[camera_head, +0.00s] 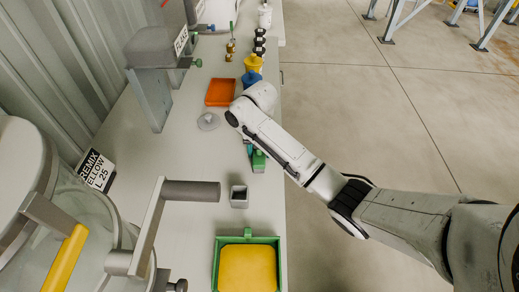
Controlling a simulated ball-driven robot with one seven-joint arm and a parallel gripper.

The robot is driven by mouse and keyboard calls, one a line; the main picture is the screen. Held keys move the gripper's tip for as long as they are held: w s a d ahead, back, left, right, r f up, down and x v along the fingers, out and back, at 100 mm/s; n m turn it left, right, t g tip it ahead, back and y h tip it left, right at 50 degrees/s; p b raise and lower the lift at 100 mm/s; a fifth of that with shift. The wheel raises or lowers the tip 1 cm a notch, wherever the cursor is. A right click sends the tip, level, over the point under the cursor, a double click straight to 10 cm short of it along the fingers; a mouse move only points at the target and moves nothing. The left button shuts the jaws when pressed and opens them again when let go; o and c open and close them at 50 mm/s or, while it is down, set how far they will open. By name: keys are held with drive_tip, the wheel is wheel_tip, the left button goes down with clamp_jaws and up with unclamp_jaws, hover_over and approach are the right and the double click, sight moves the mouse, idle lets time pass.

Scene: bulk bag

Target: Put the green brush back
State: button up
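A green object (258,161), which may be the green brush, shows on or just above the bench beside the lower edge of my arm. Part of it is hidden by the arm, and I cannot tell whether it is held. My arm reaches from the lower right over the bench, and its forward links cover that area. My gripper's fingers are hidden behind the arm. A small grey open-topped holder (239,197) stands on the bench nearer to me; no brush shows in it.
A green-rimmed tray with a yellow surface (247,268) lies at the near bench edge. Beyond my arm are an orange tray (220,92), a grey disc with a knob (208,121), blue (251,78) and yellow (253,62) containers. A large drum and bracket crowd the left.

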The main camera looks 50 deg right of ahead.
drive_tip(key=o, duration=0.4)
wheel_tip(320, 180, up, 12)
drive_tip(key=p, duration=0.4)
drive_tip(key=shift+r, duration=0.2)
